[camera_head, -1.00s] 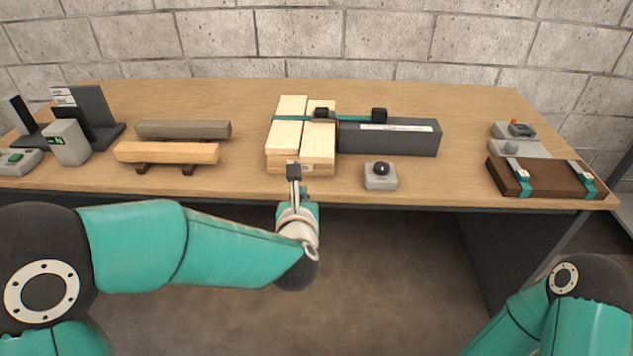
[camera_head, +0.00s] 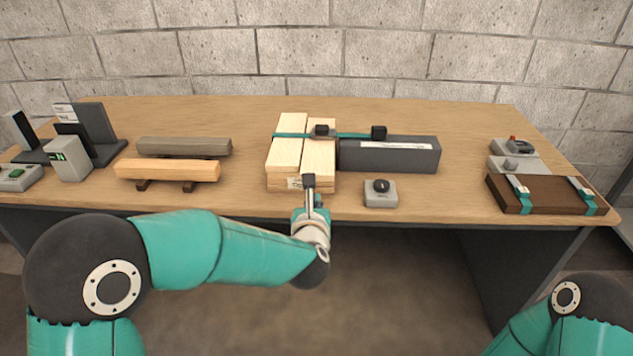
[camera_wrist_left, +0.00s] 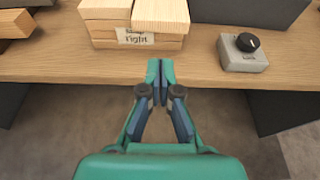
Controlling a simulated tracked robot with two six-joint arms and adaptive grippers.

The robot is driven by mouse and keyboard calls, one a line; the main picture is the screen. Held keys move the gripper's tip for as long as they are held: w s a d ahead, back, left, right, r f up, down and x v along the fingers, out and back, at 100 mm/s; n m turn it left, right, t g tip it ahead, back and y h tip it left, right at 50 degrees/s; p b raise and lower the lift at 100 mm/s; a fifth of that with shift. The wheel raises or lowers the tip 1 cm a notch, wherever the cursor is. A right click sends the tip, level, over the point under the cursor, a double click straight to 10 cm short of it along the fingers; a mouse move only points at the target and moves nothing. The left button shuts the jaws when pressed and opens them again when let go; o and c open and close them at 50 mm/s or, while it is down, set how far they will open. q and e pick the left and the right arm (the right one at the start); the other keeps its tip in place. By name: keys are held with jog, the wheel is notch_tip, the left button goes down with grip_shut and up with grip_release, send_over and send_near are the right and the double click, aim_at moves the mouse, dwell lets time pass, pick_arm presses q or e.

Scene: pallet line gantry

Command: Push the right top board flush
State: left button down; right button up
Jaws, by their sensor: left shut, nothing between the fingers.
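The right top board (camera_head: 318,158) is pale wood and lies beside the left top board (camera_head: 286,153) on a wooden stack. In the left wrist view the right top board (camera_wrist_left: 160,12) juts nearer to me than the left one (camera_wrist_left: 104,9). My left gripper (camera_head: 309,182) is shut and empty at the stack's front, near the right board's near end. In the left wrist view its fingertips (camera_wrist_left: 160,68) appear apart from the board, below and in front of it. Only part of my right arm shows; its gripper is out of view.
A grey knob box (camera_head: 380,198) stands front right. Wooden beams (camera_head: 168,170) lie left. A brown strapped board (camera_head: 550,195) lies far right.

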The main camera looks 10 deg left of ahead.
pick_arm(q)
jog(key=x, duration=0.2)
jog(key=p+x, duration=0.1)
jog(key=x, duration=0.2)
jog(key=r+x, duration=0.1)
jog(key=x, duration=0.2)
jog(key=shift+w+p, duration=0.2)
jog(key=shift+p, duration=0.2)
pick_arm(e)
notch_tip(320, 180, up, 2)
jog(key=shift+r, duration=0.1)
